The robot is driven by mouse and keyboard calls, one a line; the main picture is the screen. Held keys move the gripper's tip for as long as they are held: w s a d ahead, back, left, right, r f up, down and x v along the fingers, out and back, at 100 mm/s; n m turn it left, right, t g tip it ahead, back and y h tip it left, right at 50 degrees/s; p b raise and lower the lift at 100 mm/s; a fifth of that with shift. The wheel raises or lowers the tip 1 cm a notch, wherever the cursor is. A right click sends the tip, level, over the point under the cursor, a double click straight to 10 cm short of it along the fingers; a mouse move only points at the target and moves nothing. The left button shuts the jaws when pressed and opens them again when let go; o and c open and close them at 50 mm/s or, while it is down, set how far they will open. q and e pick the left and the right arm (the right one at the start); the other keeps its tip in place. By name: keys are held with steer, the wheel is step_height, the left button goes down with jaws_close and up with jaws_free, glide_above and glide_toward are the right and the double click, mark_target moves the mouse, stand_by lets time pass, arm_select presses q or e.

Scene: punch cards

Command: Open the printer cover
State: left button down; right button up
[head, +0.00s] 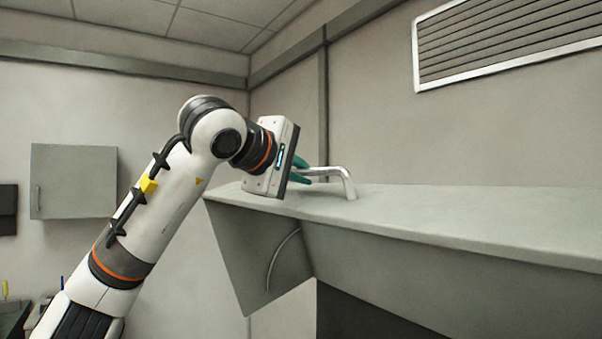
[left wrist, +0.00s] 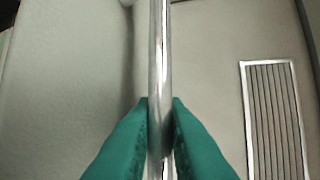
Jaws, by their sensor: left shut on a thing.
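The printer cover (head: 420,212) is a large grey panel that fills the right side of the head view. It stands high, with its slanted front face and part of a side panel showing below the top. A shiny metal handle (head: 347,182) rises from its top near the left end. My left gripper (head: 316,173) has teal fingers and is shut on this handle. In the left wrist view the handle (left wrist: 160,45) runs upright between the fingertips (left wrist: 161,102), which touch it on both sides. My right gripper is not in view.
A dark area (head: 365,315) lies under the cover. A curved thin line or cable (head: 277,258) shows by the side panel. A grey wall cabinet (head: 74,182) hangs at the left, and a vent grille (head: 510,40) is on the wall at upper right.

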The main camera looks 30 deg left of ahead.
mark_target(278, 212)
arm_select(q)
steer(key=shift+t, duration=0.7)
steer(key=s+f+b, duration=0.1)
steer(key=f+b, duration=0.1)
steer(key=s+a+f+b, duration=0.1)
steer(key=s+f+b, duration=0.1)
steer(key=b, duration=0.1)
steer(key=s+f+b, duration=0.1)
steer(key=f+b, duration=0.1)
steer(key=b, duration=0.1)
steer(key=shift+s+a+f, duration=0.15)
steer(key=shift+s+a, duration=0.1)
steer(key=shift+a, duration=0.15)
steer(key=shift+s+a+f+n+b, duration=0.15)
steer(key=shift+s+n+b, duration=0.15)
steer(key=shift+s, duration=0.05)
steer(key=c, duration=1.7)
jaws_free()
steer(key=s, duration=0.4)
steer(key=s+r+b, duration=0.1)
steer(key=s, duration=0.3)
steer(key=s+b, duration=0.1)
steer(key=s, duration=0.3)
steer(key=shift+r, duration=0.15)
